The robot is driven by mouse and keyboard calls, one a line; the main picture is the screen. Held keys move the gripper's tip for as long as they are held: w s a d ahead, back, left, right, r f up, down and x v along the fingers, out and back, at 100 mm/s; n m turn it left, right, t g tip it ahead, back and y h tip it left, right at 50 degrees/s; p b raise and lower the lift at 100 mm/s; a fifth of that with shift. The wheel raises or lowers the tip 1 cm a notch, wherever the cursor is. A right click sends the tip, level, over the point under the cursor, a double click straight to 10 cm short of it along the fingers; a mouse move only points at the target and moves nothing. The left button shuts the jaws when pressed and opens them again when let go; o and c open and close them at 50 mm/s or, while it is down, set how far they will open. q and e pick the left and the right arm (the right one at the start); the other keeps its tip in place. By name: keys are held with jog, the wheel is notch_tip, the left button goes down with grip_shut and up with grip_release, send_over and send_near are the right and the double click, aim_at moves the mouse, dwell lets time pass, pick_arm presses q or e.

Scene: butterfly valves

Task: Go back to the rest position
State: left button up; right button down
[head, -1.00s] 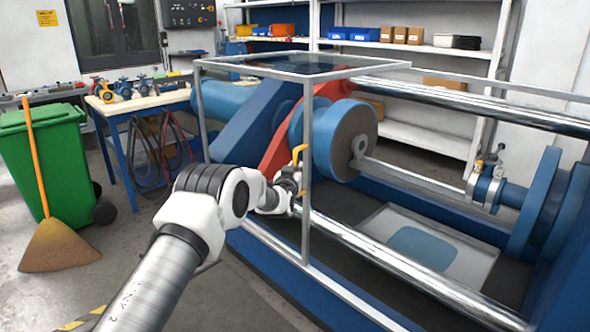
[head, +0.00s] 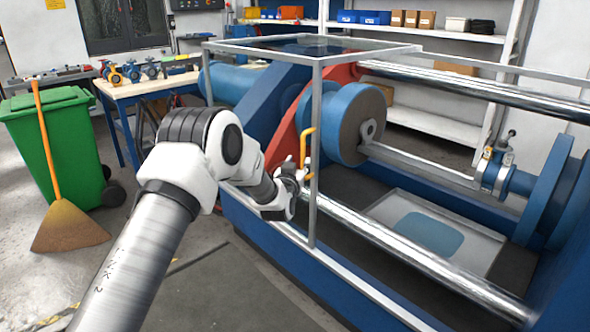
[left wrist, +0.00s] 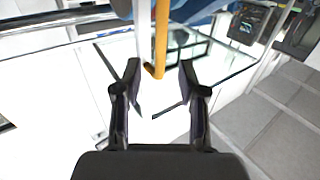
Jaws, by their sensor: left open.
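My right gripper is in neither view.
A blue-legged workbench (head: 150,90) holds several small valves at the back left. A green bin (head: 55,150) and an orange broom (head: 68,228) stand at the left. Steel bars (head: 420,255) cross the machine at the right.

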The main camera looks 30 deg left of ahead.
pick_arm(q)
jog(key=v, duration=0.3)
jog(key=shift+s+d, duration=0.1)
jog(key=shift+s, duration=0.25)
